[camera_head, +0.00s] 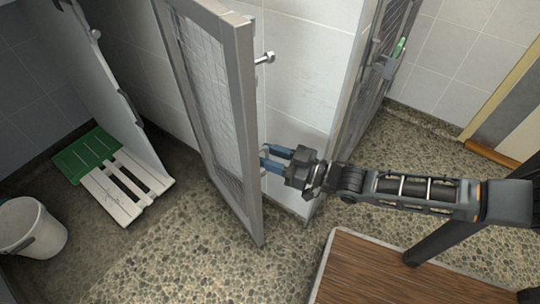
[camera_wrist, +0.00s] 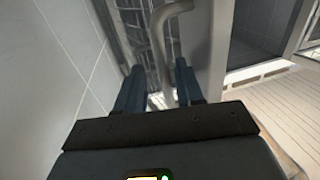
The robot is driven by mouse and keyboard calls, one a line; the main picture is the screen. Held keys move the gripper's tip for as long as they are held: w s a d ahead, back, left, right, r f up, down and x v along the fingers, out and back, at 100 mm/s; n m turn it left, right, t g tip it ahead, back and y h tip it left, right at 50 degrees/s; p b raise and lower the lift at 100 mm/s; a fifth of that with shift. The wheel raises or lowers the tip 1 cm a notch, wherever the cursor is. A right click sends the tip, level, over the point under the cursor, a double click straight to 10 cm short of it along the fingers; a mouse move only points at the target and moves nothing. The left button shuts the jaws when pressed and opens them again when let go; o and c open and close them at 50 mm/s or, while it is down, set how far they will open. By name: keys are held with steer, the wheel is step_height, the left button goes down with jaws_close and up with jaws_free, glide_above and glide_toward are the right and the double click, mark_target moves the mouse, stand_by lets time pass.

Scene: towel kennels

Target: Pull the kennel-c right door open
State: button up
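A grey-framed door with a mesh panel (camera_head: 212,85) stands swung out from the white tiled wall in the head view. No label on it is readable. A metal handle (camera_head: 265,58) sticks out from its right face near the top. My gripper (camera_head: 265,158) is lower, close to the right side of the door's frame, with its blue fingers apart. In the wrist view the fingers (camera_wrist: 158,75) are also apart, and a bent metal bar handle (camera_wrist: 160,40) shows just beyond and between them. I cannot tell whether a finger touches it or the door.
A white bucket (camera_head: 32,228) and a slatted white-and-green board (camera_head: 112,188) are at the left. Another barred door (camera_head: 372,90) with a green-handled item (camera_head: 398,48) is right of the wall. A brown wooden top (camera_head: 375,270) is at the bottom. Pebbled floor lies clear before the door.

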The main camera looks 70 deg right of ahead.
steer(key=s+p, duration=0.1)
steer(key=s, duration=0.6)
steer(key=shift+s, duration=0.4)
steer(key=s+a+r+g, duration=0.2)
steer(key=s+a+r, duration=0.3)
steer(key=a+r, duration=0.4)
steer(key=s+a+r+g, duration=0.1)
steer(key=s+a+r, duration=0.5)
steer(key=a, duration=0.4)
step_height(320, 180, up, 20)
steer(key=w+p, duration=0.1)
steer(key=p, duration=1.8)
steer(key=shift+w+a+f, duration=0.15)
steer(key=shift+a, duration=0.05)
